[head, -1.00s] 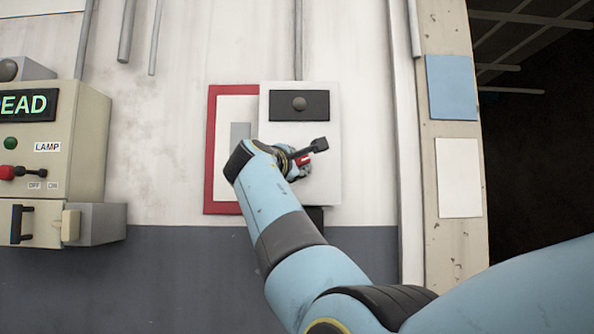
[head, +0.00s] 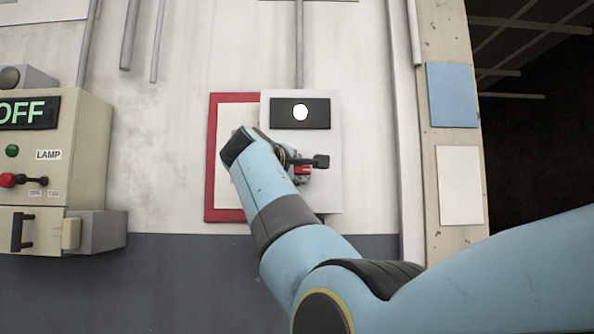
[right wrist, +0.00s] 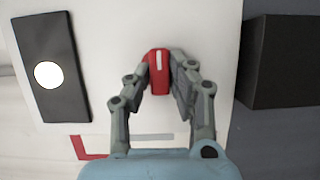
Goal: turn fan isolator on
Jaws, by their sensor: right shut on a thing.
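A pale isolator box (head: 322,195) is on the wall in the middle of the head view; no name on it is readable. Its black panel (head: 284,113) holds a bright round lamp (head: 300,112), also bright in the right wrist view (right wrist: 47,75). My right gripper (right wrist: 163,72) is shut on a red handle (right wrist: 157,62) with a white stripe, its fingers on both sides. In the head view the red handle (head: 303,169) shows partly behind my right gripper (head: 300,165), beside a black, roughly level bar (head: 321,161). My left gripper is not in view.
A red-framed panel (head: 211,165) is partly behind my right arm. A dark opening (head: 535,170) is at the right.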

